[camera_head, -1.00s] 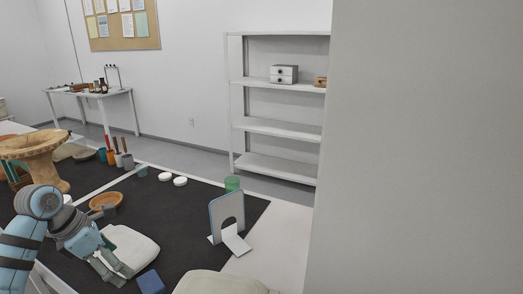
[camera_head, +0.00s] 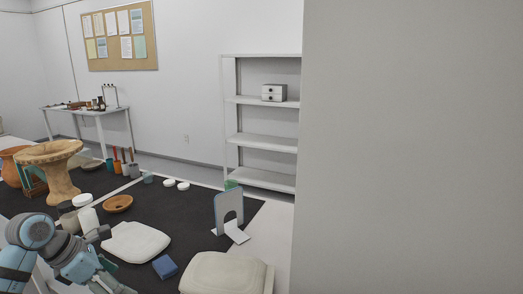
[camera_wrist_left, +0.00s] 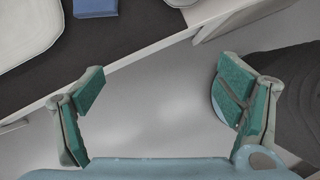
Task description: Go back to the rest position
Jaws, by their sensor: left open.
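My left gripper (camera_wrist_left: 165,105) is open in the left wrist view, its green-padded fingers wide apart with nothing between them. Below it are the grey floor and the table's white front edge. In the head view my left arm comes in at the lower left, and its gripper (camera_head: 108,284) is at the bottom edge, partly cut off. It is in front of the white cushion (camera_head: 135,242) and left of the blue block (camera_head: 165,267). The block also shows at the top of the left wrist view (camera_wrist_left: 95,6). My right gripper is not in view.
The dark mat (camera_head: 180,212) holds a tan pedestal vessel (camera_head: 52,160), an orange bowl (camera_head: 118,203), white lids and a grey bookend (camera_head: 229,205). A cream cushion (camera_head: 225,274) lies at the front. A white shelf (camera_head: 265,142) stands behind; a pale wall fills the right.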

